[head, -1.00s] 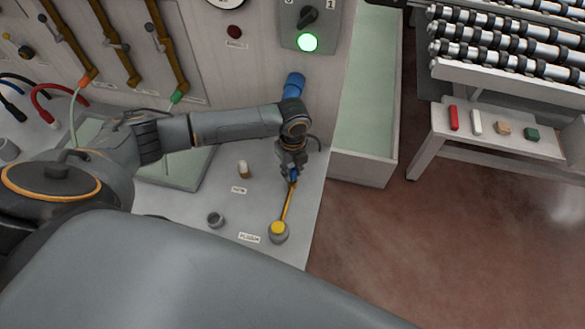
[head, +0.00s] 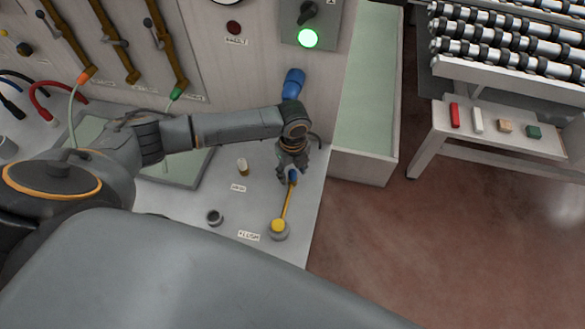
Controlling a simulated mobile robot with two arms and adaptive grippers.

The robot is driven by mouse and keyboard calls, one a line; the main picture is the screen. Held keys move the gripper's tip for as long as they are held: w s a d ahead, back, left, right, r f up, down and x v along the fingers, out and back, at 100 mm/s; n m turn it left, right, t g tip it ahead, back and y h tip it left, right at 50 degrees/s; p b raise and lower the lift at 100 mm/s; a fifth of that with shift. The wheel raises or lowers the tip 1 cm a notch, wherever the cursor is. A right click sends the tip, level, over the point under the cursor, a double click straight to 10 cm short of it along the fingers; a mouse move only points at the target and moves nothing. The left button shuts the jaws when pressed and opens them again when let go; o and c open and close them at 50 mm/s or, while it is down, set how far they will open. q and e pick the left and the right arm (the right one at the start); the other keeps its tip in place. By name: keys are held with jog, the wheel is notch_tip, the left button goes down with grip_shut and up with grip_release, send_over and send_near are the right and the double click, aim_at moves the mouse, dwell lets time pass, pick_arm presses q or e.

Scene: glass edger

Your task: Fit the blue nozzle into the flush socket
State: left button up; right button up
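A grey round socket (head: 214,217) with a dark opening is left of that label. My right gripper is out of view.
A white and tan peg (head: 242,166) stands behind another label. A glass pane (head: 185,168) lies under my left arm. A pale green trough (head: 370,90) borders the bench's right side. A side table (head: 490,142) holds small coloured blocks. Hoses are at the left.

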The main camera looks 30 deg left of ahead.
pick_arm(q)
jog(key=shift+r, duration=0.1)
notch_tip(320, 180, up, 12)
dwell(0.5)
dwell(0.5)
